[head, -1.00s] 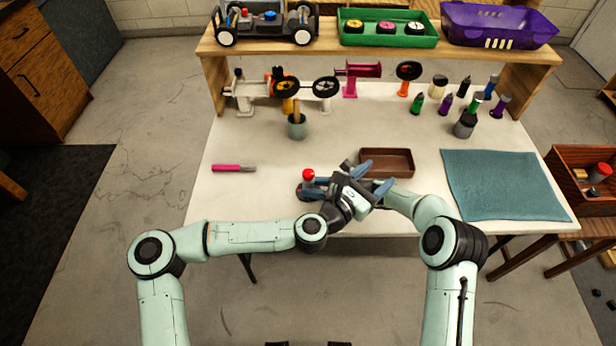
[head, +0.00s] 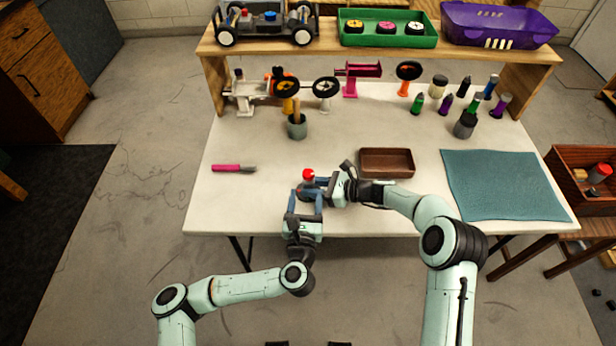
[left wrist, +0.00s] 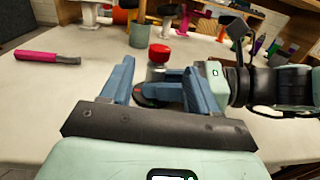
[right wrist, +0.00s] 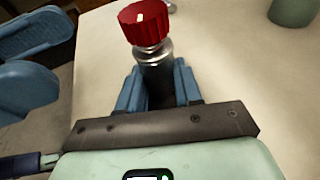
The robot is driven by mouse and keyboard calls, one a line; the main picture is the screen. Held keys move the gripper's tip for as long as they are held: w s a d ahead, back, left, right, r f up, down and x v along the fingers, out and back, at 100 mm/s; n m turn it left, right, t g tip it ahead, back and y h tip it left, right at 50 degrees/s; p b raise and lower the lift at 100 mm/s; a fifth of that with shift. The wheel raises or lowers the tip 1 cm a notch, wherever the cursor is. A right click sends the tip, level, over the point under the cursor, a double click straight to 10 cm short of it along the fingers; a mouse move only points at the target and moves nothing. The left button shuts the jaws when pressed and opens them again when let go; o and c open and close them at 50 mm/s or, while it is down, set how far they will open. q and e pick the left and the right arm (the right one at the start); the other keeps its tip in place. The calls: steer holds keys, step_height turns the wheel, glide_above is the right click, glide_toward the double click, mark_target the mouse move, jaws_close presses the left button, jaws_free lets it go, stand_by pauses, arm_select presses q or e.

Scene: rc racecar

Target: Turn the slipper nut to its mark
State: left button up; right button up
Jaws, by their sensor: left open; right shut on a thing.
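A red ribbed cap (head: 308,174), which looks like the slipper nut, sits on an upright grey metal post (right wrist: 155,54) with a dark round base (left wrist: 150,100) on the table. The cap also shows in the left wrist view (left wrist: 159,53). My right gripper (head: 322,184) comes from the right and is shut on the metal post below the cap. Its fingers (right wrist: 158,88) lie on either side of the post. My left gripper (head: 306,194) is open on the near side, with its fingers spread left and right, below cap height.
A brown tray (head: 387,162) lies behind my right gripper. A pink-handled tool (head: 233,168) lies at left, a grey-green cup (head: 297,128) stands behind, and a teal mat (head: 502,184) covers the right. The table's front edge is close below my left gripper.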

mark_target(308, 178)
arm_select(q)
steer(key=w, duration=0.7)
steer(key=shift+w+d, duration=0.1)
steer(key=shift+d, duration=0.15)
steer(key=c, duration=1.1)
